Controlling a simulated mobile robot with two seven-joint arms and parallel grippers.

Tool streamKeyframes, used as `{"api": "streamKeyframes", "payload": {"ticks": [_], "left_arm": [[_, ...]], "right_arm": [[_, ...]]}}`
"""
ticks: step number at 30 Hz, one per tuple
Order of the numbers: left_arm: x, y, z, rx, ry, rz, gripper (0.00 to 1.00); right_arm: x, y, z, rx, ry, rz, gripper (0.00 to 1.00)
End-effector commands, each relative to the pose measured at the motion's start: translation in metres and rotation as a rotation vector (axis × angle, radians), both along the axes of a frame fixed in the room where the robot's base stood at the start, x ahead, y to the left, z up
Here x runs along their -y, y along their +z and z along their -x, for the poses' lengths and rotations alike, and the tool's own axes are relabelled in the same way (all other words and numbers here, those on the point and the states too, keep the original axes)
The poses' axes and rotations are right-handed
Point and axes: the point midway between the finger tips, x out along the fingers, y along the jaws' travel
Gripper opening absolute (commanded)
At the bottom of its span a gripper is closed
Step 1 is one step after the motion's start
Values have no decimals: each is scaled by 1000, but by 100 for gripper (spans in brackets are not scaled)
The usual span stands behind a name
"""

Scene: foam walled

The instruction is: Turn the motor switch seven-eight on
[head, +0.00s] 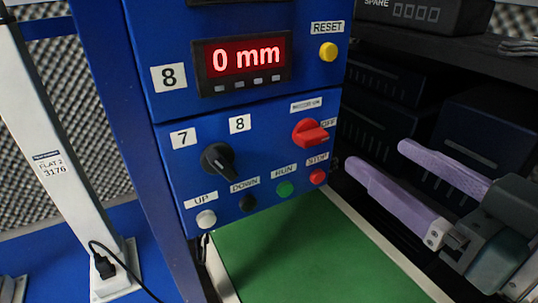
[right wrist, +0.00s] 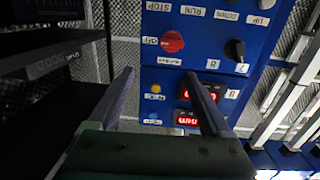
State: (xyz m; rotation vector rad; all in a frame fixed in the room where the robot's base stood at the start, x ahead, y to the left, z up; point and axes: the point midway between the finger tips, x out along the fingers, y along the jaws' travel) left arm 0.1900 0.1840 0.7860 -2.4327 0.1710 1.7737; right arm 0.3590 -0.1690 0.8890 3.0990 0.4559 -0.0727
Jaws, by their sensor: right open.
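The red rotary motor switch (head: 310,133) is on the lower blue panel (head: 262,150), under a small label too blurred to read surely. Its handle points right, toward the OFF label (head: 328,123). In the right wrist view the red switch (right wrist: 172,42) appears upside down beyond the fingertips. My right gripper (head: 377,155) has two purple fingers, spread open and empty. It is to the right of the switch in the head view and apart from it. My left gripper is not in view.
A black selector knob (head: 217,159) sits left of the switch, near the 7 and 8 labels. Below are the UP button (head: 206,219), DOWN button (head: 247,203), green RUN button (head: 285,188) and red STOP button (head: 317,177). The display (head: 243,63) reads 0 mm. Dark shelving (head: 440,50) stands right.

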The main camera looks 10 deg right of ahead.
Motion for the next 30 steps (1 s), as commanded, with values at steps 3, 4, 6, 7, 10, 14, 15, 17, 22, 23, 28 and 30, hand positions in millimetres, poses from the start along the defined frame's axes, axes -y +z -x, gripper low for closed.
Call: {"api": "streamKeyframes", "payload": {"ticks": [3,4,6,7,10,14,15,17,22,23,28,30], "left_arm": [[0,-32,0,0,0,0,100],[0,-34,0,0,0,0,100],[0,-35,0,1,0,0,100],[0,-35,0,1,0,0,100],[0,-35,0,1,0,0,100],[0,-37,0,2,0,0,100],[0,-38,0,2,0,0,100],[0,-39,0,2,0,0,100],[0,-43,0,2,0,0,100],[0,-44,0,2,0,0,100],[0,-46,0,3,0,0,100],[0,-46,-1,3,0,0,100]], "right_arm": [[-5,-28,1,31,39,-10,82],[-6,-29,1,36,45,-12,82],[-7,-29,1,43,54,-16,82],[-8,-29,0,46,57,-17,82],[-11,-27,-7,47,59,-19,82],[-17,-26,-25,50,58,-17,82],[-20,-27,-32,50,58,-18,82],[-23,-27,-42,50,58,-17,82],[-33,-27,-69,48,57,-16,82],[-34,-27,-72,47,57,-17,82],[-40,-27,-87,46,57,-18,82],[-41,-27,-90,44,56,-18,82]]}}
